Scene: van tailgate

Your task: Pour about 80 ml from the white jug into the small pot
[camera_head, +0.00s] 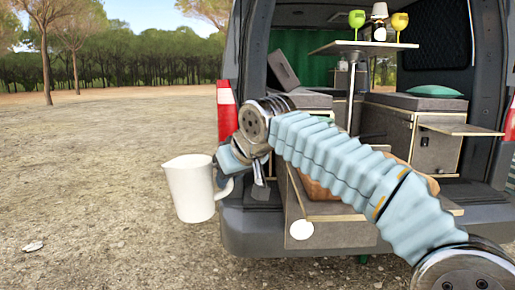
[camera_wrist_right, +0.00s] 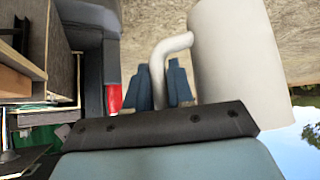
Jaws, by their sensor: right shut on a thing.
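The white jug (camera_head: 190,187) hangs in the air to the left of the van's rear bumper, over the dirt ground. It is about upright, its handle towards the right. My right gripper (camera_head: 238,165) is shut on the jug's handle. In the right wrist view the jug (camera_wrist_right: 235,55) fills the upper right, and its curved handle passes between the two blue-grey fingers of the gripper (camera_wrist_right: 160,88). The inside of the jug is not visible. I cannot make out the small pot in either view; my right arm covers part of the tailgate area. My left gripper is not in view.
The van's bumper (camera_head: 260,232) and a low wooden shelf (camera_head: 340,211) lie right of the jug. A white round thing (camera_head: 301,230) shows at the shelf's front. A raised table (camera_head: 362,47) inside carries goblets (camera_head: 400,22). Open ground (camera_head: 90,190) lies left.

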